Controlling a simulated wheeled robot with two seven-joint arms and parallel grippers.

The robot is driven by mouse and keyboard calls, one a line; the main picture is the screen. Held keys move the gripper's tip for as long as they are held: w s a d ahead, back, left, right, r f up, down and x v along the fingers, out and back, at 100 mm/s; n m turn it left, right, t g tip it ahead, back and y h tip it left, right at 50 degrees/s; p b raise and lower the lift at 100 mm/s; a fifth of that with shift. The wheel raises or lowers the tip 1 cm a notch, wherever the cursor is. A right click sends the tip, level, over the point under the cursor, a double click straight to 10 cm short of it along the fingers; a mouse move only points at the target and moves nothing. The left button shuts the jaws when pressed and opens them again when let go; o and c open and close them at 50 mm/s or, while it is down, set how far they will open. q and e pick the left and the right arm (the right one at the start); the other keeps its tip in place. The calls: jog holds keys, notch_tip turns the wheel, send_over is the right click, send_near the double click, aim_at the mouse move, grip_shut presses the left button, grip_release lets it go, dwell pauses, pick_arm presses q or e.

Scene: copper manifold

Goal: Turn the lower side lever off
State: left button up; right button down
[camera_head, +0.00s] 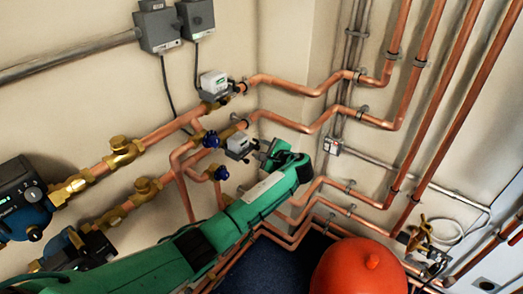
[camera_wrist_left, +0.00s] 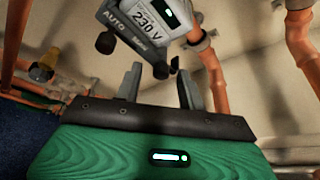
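The lower grey-and-white actuator box (camera_head: 238,146) sits on the lower copper pipe, left of my left gripper (camera_head: 266,150). In the left wrist view this box (camera_wrist_left: 155,22) carries the words AUTO and 230 V. Dark knobs stick out of its near side, one (camera_wrist_left: 105,42) at the left and one (camera_wrist_left: 160,70) at the right. The right knob appears in line with the gap between the fingers of my left gripper (camera_wrist_left: 161,85), which are apart with nothing held. I cannot tell which knob is the side lever. My right gripper is out of view.
A similar upper actuator (camera_head: 214,84) sits above on the upper pipe. Blue-handled valves (camera_head: 211,139) stand just left of the lower box. Copper pipes (camera_head: 310,128) run close around the gripper. A red vessel (camera_head: 360,270) stands at lower right.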

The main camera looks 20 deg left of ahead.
pick_arm(q)
jog(key=b+v, duration=0.2)
jog(key=v, duration=1.1)
jog(key=shift+s+d, duration=0.2)
jog(key=shift+d, duration=0.1)
jog(key=shift+r, duration=0.15)
